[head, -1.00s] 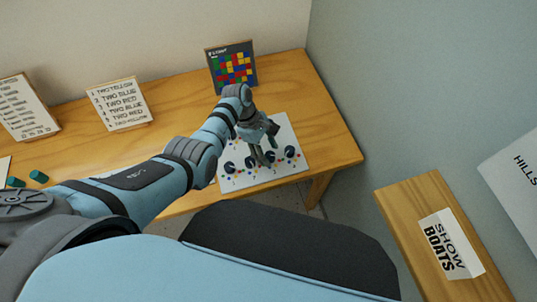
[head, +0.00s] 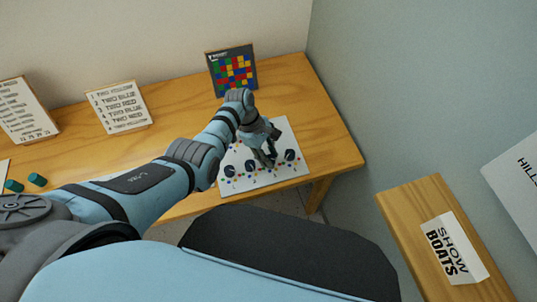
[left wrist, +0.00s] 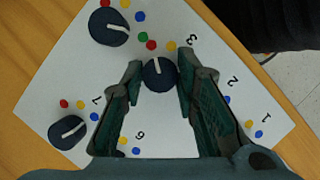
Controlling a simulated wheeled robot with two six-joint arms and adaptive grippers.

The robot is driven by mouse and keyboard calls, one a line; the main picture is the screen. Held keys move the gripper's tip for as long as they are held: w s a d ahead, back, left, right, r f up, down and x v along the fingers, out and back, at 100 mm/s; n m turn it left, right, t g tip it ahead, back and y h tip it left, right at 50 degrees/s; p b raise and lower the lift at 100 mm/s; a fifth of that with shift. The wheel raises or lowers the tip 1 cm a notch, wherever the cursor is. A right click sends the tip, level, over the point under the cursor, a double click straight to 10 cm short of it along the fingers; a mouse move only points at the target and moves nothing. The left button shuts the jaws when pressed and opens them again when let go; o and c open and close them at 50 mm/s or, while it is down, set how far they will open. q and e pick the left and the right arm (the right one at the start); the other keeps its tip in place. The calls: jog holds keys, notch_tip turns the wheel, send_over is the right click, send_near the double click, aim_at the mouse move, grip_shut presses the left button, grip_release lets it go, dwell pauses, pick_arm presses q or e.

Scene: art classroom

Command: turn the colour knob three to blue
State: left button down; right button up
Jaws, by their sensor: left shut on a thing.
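A white board (head: 288,128) with a row of dark round knobs and coloured dots lies on the wooden table. My left gripper (head: 268,160) reaches down over it at the third knob from the left. In the left wrist view, the left gripper (left wrist: 160,73) is shut on knob three (left wrist: 160,73), one finger on each side. The figure 3 is printed beside this knob. Its white pointer mark is turned roughly toward a red dot (left wrist: 151,45); a yellow dot (left wrist: 169,47) lies beside that. Its blue dot is not visible. My right gripper is not in view.
Other knobs stand close by, one upper left (left wrist: 110,27) and one lower left (left wrist: 68,132) in the wrist view. A colour-tile chart (head: 232,72) stands behind the board; a lettered card (head: 119,105) stands left. The table's front right edge is near the board.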

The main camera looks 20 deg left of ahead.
pick_arm(q)
jog(key=m+b, duration=0.1)
jog(key=m+g+b, duration=0.1)
jog(key=m, duration=0.1)
jog(key=shift+f+b, duration=0.3)
jog(key=shift+b, duration=0.05)
jog(key=m+g+y+b, duration=0.1)
jog(key=m+b, duration=0.2)
jog(key=m+g+y+b, duration=0.1)
jog(key=m+b, duration=0.2)
jog(key=shift+w+d, duration=0.1)
jog(key=m+y+b, duration=0.1)
jog(key=m+b, duration=0.1)
jog(key=m, duration=0.1)
jog(key=shift+d+m+g+b, duration=0.1)
jog(key=shift+m+g+b, duration=0.2)
jog(key=shift+m, duration=0.1)
jog(key=shift+r+m+y+b, duration=0.15)
jog(key=shift+m+y+b, duration=0.5)
jog(key=shift+m, duration=0.55)
jog(key=c, duration=1.2)
grip_release()
jog(key=shift+w, duration=0.1)
jog(key=shift+c, duration=0.2)
